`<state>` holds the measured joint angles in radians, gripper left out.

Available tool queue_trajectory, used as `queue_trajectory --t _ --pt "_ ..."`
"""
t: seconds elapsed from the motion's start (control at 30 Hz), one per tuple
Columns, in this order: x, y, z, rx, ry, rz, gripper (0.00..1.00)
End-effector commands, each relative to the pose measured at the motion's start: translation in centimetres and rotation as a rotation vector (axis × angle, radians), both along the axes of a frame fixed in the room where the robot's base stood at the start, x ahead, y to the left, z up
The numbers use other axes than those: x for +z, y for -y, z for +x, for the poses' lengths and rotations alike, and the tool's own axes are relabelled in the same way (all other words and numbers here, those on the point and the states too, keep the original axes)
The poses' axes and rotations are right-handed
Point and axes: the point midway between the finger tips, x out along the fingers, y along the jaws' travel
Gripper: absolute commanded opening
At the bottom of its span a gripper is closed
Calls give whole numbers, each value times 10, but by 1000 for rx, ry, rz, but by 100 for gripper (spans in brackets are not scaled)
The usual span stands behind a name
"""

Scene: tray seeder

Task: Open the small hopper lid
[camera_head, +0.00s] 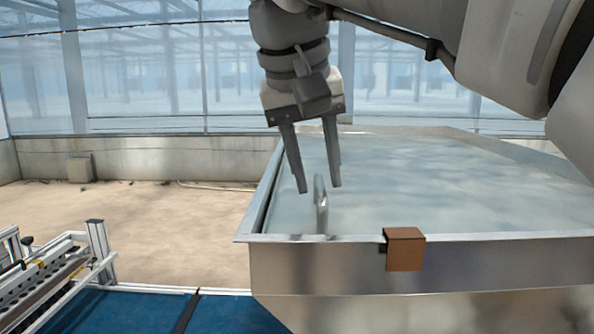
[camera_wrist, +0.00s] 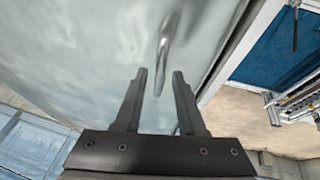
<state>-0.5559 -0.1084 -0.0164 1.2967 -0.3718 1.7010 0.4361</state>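The hopper lid (camera_head: 430,185) is a pale, cloudy flat panel lying closed on top of the metal hopper (camera_head: 300,262). A grey metal handle (camera_head: 321,205) stands up from the lid near its left front corner. My gripper (camera_head: 320,188) points down above the lid, with its two fingers apart and nothing between them. In the wrist view the handle (camera_wrist: 168,40) lies beyond the open fingertips (camera_wrist: 161,73), roughly in line with the gap between them. I cannot tell whether a fingertip touches the handle.
A brown block (camera_head: 405,249) is fixed on the hopper's front rim. At lower left stands a metal-framed machine (camera_head: 65,270) beside a blue surface (camera_head: 140,310). Bare floor (camera_head: 150,225) lies left of the hopper. Glass greenhouse walls (camera_head: 130,80) stand behind.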

Motion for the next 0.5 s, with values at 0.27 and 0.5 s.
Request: queue_trajectory --t 0.27,0.5 --pt "0 0 0 0 0 0 0" --pt "0 0 0 0 0 0 0"
